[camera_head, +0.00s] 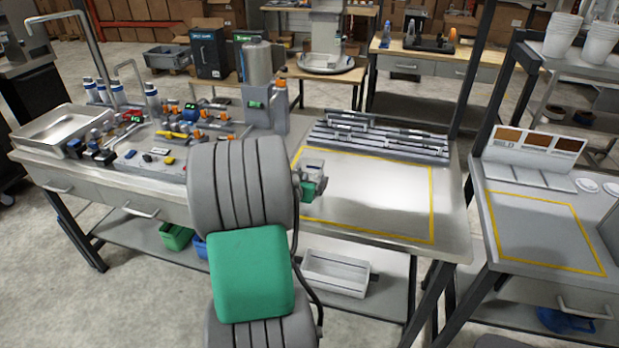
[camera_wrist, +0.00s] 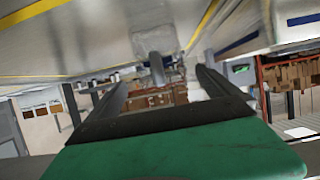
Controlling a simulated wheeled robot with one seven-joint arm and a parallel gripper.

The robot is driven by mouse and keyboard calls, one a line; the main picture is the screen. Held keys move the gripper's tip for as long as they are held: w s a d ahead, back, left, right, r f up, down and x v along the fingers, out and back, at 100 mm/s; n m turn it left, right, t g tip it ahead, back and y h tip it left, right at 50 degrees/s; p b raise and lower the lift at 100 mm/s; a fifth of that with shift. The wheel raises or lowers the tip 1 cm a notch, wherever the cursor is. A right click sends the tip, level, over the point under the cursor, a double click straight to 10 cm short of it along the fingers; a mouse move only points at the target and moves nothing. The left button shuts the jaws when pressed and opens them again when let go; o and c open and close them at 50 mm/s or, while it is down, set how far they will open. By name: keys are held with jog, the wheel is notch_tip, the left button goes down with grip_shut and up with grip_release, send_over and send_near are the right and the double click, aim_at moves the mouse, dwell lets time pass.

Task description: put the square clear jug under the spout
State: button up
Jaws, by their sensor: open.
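A blurred, clear-looking shape (camera_wrist: 172,45) stands out beyond my fingers in the wrist view; it may be the square clear jug, but I cannot tell. I cannot make out a jug in the head view, where my arm covers part of the bench. My gripper (camera_wrist: 135,78) is open, its two dark fingers apart with nothing seen held between them. In the head view only a small grey and green part of my wrist shows beside the arm. Curved metal spouts, one tall (camera_head: 62,18) and one shorter (camera_head: 128,64), rise at the bench's left.
A grey cylinder-topped machine (camera_head: 258,65) stands behind my arm. The bench (camera_head: 395,245) has a yellow-outlined clear area on the right, with metal bars (camera_head: 375,138) behind it. A metal tray (camera_head: 58,125) and several fittings crowd the left. Another table (camera_head: 545,225) stands at the right.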

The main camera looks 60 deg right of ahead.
jog(key=x, duration=0.3)
jog(key=shift+d+p, duration=0.1)
jog(key=shift+p, duration=0.2)
jog(key=c, duration=2)
